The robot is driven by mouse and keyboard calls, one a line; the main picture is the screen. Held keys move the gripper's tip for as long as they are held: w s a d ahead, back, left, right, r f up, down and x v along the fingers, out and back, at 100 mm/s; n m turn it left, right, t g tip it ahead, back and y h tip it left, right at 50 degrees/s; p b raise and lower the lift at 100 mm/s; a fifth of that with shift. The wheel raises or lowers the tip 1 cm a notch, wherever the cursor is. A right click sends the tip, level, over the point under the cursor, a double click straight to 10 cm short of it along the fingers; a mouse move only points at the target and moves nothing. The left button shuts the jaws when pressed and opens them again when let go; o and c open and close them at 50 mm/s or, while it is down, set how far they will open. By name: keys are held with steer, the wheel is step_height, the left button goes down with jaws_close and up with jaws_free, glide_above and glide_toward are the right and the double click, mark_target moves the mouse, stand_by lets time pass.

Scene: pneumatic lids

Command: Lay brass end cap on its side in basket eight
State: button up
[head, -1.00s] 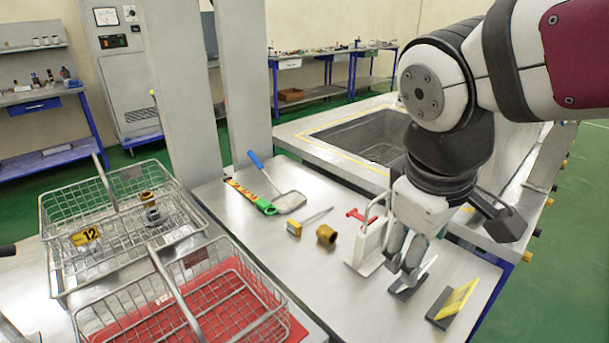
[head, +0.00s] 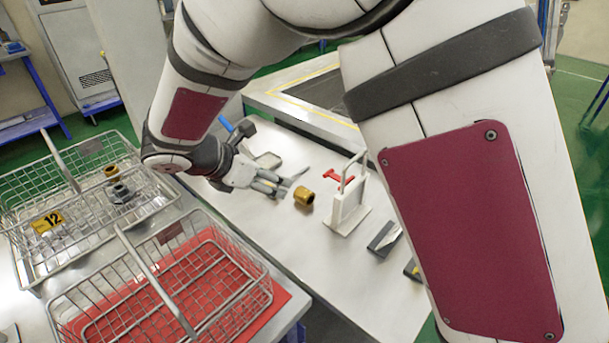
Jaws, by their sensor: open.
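The brass end cap (head: 304,197) lies on the steel table, its dark opening showing. My gripper (head: 283,187) is low over the table just left of the cap, fingers pointing right toward it. It is open and empty; I cannot tell whether a fingertip touches the cap.
Basket 12 holds a brass fitting (head: 112,171) and a grey fitting (head: 121,193). A blue-handled tool (head: 266,160) lies behind my gripper. My arm hides the right side.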

glide_toward(304, 190)
steer(key=x, duration=0.3)
steer(key=shift+w+a+f, duration=0.15)
steer(key=shift+a+f, duration=0.05)
steer(key=shift+d+p+x, duration=0.25)
steer(key=shift+p+x, duration=0.25)
steer(key=shift+x, duration=2.2)
steer(key=shift+r, duration=0.15)
jaws_close()
